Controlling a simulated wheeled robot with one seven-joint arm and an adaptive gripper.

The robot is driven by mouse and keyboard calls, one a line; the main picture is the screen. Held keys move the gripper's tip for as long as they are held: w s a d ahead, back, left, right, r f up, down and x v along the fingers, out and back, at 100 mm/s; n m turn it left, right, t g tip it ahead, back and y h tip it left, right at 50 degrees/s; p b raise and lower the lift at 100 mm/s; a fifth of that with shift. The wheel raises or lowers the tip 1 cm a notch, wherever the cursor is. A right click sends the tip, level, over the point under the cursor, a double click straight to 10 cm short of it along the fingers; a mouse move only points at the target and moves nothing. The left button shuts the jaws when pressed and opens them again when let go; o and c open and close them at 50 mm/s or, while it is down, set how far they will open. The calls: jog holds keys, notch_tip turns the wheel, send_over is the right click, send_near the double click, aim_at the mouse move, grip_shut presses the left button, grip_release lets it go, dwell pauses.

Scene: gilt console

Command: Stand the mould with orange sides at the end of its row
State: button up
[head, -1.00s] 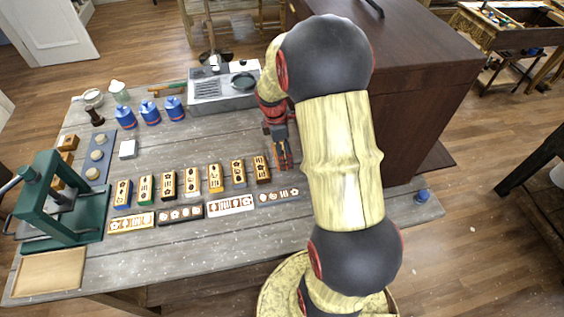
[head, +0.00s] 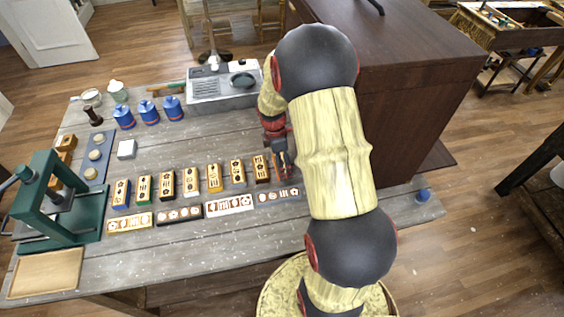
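My gripper (head: 282,169), dark red and black, points down at the right end of the row of moulds. A small orange piece, the mould with orange sides (head: 284,158), shows between its fingers; they appear shut on it. The fingers and arm hide most of this mould, so I cannot tell whether its base touches the table. To its left stands a brown-sided mould (head: 261,168), close by and apart from it. The row runs on leftward through several tan-faced moulds to a blue-sided one (head: 121,194).
Patterned strips lie in front of the row, the nearest a grey one (head: 278,195). A green press (head: 70,205) stands at left. Blue canisters (head: 148,112) and a grey metal unit (head: 222,88) stand behind. A tall brown cabinet (head: 410,120) rises right of my arm.

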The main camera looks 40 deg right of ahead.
jog(key=shift+o, duration=1.2)
notch_tip(320, 180, up, 12)
jog(key=a+p, duration=0.1)
jog(key=p, duration=0.1)
jog(key=s+a+r+m+t, duration=0.25)
jog(key=a+r+m, duration=0.25)
jog(key=a+r, duration=0.75)
jog(key=s+a+r+m+t+y, duration=0.1)
jog(key=s+a+r+m+t, duration=0.3)
jog(key=s+a, duration=0.8)
notch_tip(320, 180, up, 3)
jog(key=a+m, duration=0.1)
jog(key=m, duration=0.1)
jog(key=shift+a+m, duration=0.25)
jog(key=shift+m, duration=0.15)
